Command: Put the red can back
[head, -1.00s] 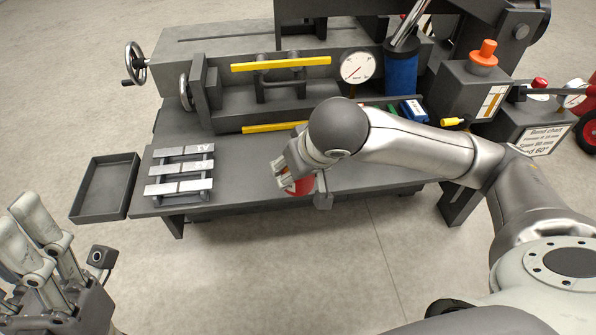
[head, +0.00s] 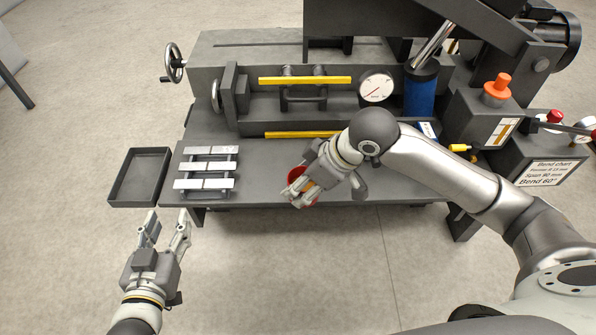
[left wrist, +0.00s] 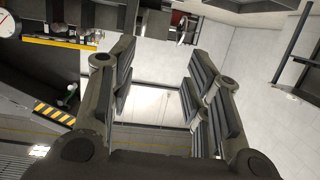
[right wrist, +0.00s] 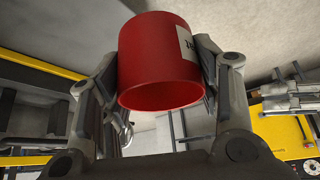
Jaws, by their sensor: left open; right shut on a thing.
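The red can (head: 296,175) is held between the fingers of my right gripper (head: 306,188), near the front edge of the grey machine bench. The fingers hide most of it in the head view. In the right wrist view the red can (right wrist: 158,62) sits between both fingers, with its hollow end towards the camera and part of a white label at its right side. My left gripper (head: 166,222) is open and empty, in front of the bench's left end. The left wrist view shows nothing between its fingers.
A rack of silver bars (head: 206,168) stands at the bench's left end. An empty dark tray (head: 124,202) is left of it. Behind are yellow bars (head: 305,81), a round gauge (head: 376,87), a blue cylinder (head: 421,90) and an orange knob (head: 497,85). Floor in front is clear.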

